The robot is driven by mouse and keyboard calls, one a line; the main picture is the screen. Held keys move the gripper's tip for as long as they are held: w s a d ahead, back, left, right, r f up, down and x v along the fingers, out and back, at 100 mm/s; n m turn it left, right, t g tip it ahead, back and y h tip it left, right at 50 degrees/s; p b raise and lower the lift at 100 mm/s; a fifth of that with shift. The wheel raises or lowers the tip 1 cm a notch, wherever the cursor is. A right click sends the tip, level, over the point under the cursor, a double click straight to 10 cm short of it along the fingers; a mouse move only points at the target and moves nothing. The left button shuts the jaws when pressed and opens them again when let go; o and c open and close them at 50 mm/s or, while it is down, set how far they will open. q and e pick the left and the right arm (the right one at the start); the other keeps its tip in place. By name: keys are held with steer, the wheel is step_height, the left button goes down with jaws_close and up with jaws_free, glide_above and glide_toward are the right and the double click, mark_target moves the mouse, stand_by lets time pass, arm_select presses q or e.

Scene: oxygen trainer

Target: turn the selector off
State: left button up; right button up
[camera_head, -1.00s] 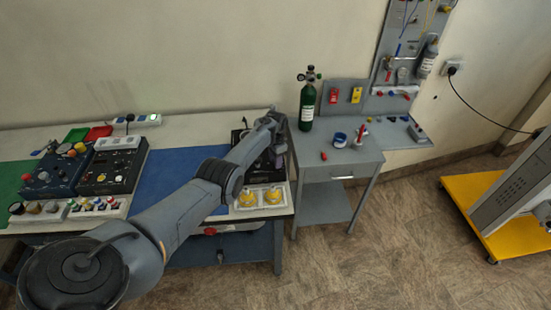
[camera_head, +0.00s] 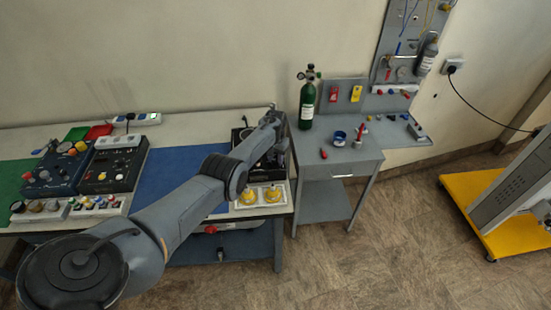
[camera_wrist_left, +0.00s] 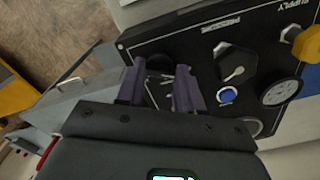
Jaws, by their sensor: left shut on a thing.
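A black oxygen trainer panel (camera_head: 236,137) lies on the right end of the long bench, partly hidden by my left arm. My left gripper (camera_head: 276,157) is over the panel. In the wrist view its two fingers (camera_wrist_left: 161,88) are shut around a dark part with pale metal edges, apparently the selector, mostly hidden. My right gripper is not in view.
Yellow-topped parts (camera_head: 273,194) sit in a pale tray at the bench's front corner. A blue mat (camera_head: 165,178) lies left of the panel.

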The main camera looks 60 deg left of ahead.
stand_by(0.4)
arm_select(q)
steer(key=o, duration=1)
steer(key=shift+o, duration=0.2)
steer(key=shift+r+p, duration=0.3)
steer(key=shift+r, duration=0.05)
step_height(320, 180, up, 10)
steer(key=p, duration=0.3)
